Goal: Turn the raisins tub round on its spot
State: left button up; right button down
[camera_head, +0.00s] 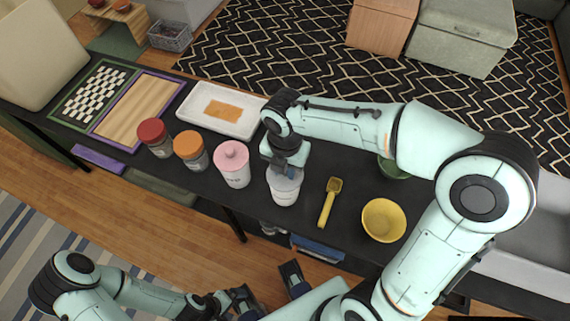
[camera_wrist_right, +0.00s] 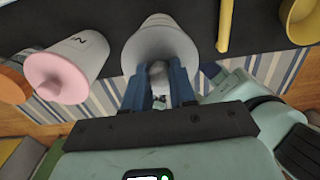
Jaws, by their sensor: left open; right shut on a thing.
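A white tub with a grey lid (camera_head: 284,188) stands on the black table, just below my right gripper (camera_head: 285,162). In the right wrist view my right gripper (camera_wrist_right: 158,80) is shut on the knob of this grey lid (camera_wrist_right: 158,45). A white tub with a pink lid (camera_head: 233,165) stands just left of it and also shows in the wrist view (camera_wrist_right: 65,72). Its lettering is too small to read, and I cannot tell which tub is the raisins one. My left gripper (camera_head: 267,282) is open and empty, low in front of the table.
Jars with orange (camera_head: 190,148) and red (camera_head: 153,136) lids stand further left. A white tray (camera_head: 183,116) lies behind. A yellow scoop (camera_head: 328,203) and yellow bowl (camera_head: 384,220) are to the right; a green bowl (camera_head: 393,168) is partly hidden by my right arm. A checkered board (camera_head: 92,97) lies far left.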

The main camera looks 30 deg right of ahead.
pick_arm(q)
jog(key=shift+f, duration=0.1)
pick_arm(e)
jog(key=shift+f, duration=0.1)
jog(key=shift+c, duration=1.8)
grip_release()
notch_tip(320, 180, up, 4)
jog(key=p, duration=0.3)
jog(key=shift+r+p, duration=1.5)
jog(key=shift+r, duration=0.05)
pick_arm(q)
notch_tip(320, 180, up, 6)
jog(key=w, duration=0.2)
jog(key=shift+w+r, duration=0.25)
jog(key=shift+w, duration=0.05)
pick_arm(e)
jog(key=shift+f, duration=0.1)
pick_arm(q)
jog(key=shift+s, duration=0.1)
